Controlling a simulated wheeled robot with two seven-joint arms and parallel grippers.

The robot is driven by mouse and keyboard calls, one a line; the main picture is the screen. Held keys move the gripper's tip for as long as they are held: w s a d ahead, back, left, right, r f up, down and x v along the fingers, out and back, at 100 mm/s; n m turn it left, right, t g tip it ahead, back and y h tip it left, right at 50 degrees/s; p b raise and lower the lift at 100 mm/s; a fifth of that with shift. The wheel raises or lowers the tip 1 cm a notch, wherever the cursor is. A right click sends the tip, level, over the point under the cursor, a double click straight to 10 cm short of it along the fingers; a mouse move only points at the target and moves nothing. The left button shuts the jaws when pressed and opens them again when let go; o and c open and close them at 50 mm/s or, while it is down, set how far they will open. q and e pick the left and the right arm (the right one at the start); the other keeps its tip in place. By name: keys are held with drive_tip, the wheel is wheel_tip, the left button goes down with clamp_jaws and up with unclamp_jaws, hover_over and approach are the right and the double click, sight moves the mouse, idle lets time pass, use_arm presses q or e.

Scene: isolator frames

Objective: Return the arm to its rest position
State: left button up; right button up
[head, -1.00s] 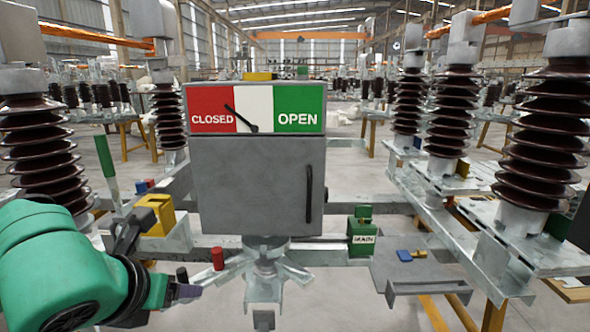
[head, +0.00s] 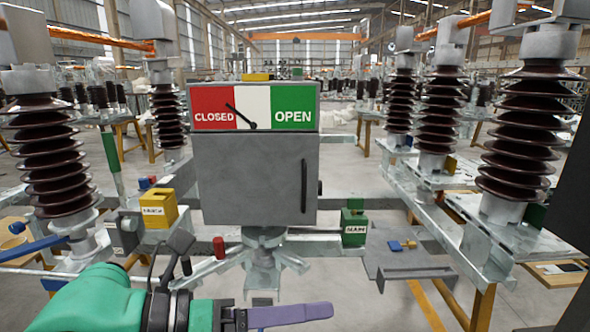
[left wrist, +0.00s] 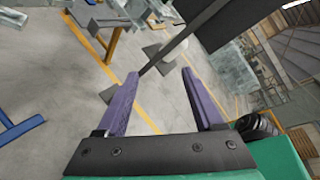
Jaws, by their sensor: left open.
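My left arm comes in low at the left of the head view, with a green wrist and purple fingers. Its gripper (head: 322,312) points right, in front of and below the grey cabinet (head: 255,180). In the left wrist view the gripper (left wrist: 160,75) has its two purple fingers spread apart, with nothing between them but the background. It touches nothing that I can see. My right gripper is not in view.
A yellow block (head: 158,209) and a red-capped post (head: 219,247) are behind the left arm. A green labelled block (head: 354,227) and a grey shelf (head: 425,270) are to the right. A blue lever (head: 30,248) is at far left. Brown insulators (head: 530,140) flank the cabinet.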

use_arm(q)
wheel_tip(320, 180, up, 11)
drive_tip(key=w+a+n+t+h, duration=0.1)
drive_tip(key=a+n+t+h, duration=0.1)
drive_tip(key=n+t+h, duration=0.35)
drive_tip(key=w+a+r+n+t+y, duration=0.1)
drive_tip(key=w+a+n+t+y, duration=0.1)
drive_tip(key=w+a+n+t, duration=0.5)
drive_tip(key=w+a+f+n+t+y, duration=0.5)
drive_tip(key=a+f+n+y, duration=0.4)
drive_tip(key=n+y, duration=0.75)
drive_tip(key=a+f+n+g+y, duration=0.2)
drive_tip(key=a+f+n+g, duration=0.15)
drive_tip(key=f, duration=0.35)
drive_tip(key=a+f+n+g+y, duration=0.1)
drive_tip(key=a+f+n+g, duration=0.25)
drive_tip(key=f, duration=0.35)
drive_tip(key=s+d+f+n+g+h, duration=0.1)
drive_tip(key=s+f+g, duration=0.5)
drive_tip(key=s+f, duration=0.45)
drive_tip(key=s+d+f+n+g+h, duration=0.1)
drive_tip(key=s+f+g, duration=0.55)
drive_tip(key=f, duration=0.75)
wheel_tip(320, 180, down, 17)
drive_tip(key=s+p, duration=0.2)
drive_tip(key=p, duration=0.2)
drive_tip(key=s+a+f+g+p, duration=0.2)
drive_tip(key=s+a+f+p, duration=0.1)
drive_tip(key=s+f, duration=1)
drive_tip(key=s, duration=0.4)
